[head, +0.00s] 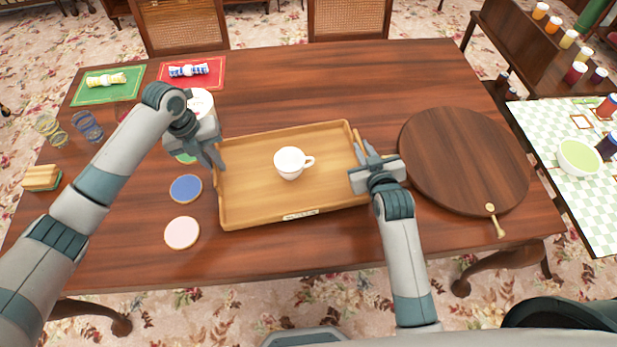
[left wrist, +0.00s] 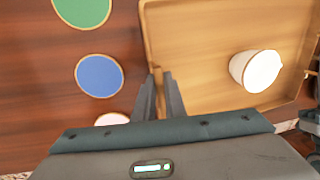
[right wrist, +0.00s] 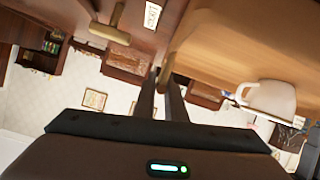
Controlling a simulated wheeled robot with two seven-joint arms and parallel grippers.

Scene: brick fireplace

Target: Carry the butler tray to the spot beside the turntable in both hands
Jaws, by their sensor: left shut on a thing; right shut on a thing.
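The butler tray (head: 250,200) is a light wooden tray with raised walls, and a white cup (head: 289,163) stands upright in it. My left gripper (head: 217,166) is shut on the tray's left side; the left wrist view shows its fingers (left wrist: 160,95) at the tray wall (left wrist: 151,40). My right gripper (head: 364,158) is shut on the tray's right side by the handle. The cup also shows in the left wrist view (left wrist: 256,70) and the right wrist view (right wrist: 268,98). The turntable (head: 464,160) is a round dark wooden board to the right of the tray.
Blue (head: 185,188) and pink (head: 182,233) coasters lie left of the tray. Glasses (head: 88,126), a green placemat (head: 108,86) and a red placemat (head: 192,73) are at the back left. A brass-ended handle (head: 495,220) sits at the turntable's front. The table (head: 300,85) is clear behind the tray.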

